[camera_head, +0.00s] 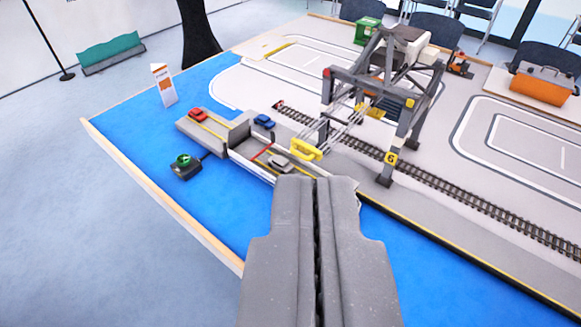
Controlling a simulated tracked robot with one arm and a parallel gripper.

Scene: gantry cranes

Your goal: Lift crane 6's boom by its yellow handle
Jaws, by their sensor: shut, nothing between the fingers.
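Crane 6 (387,95) is a dark grey gantry crane standing over the rail track, with a yellow "6" plate on its near leg. Its boom (340,127), a light grey lattice, reaches from the crane toward the blue water area on the left and looks lowered. The yellow handle (306,150) is at the boom's outer end, above the grey quay pieces. My gripper (316,180) is shut and empty, its grey fingers pointing forward. In the picture the fingertips are just below the handle, apart from it; I cannot tell the exact distance.
A grey bridge-like piece (215,130) with a red car (198,115), a blue car (264,120) and a silver car (280,162) lies below the boom. A dark block with a green top (184,163) sits on the blue area.

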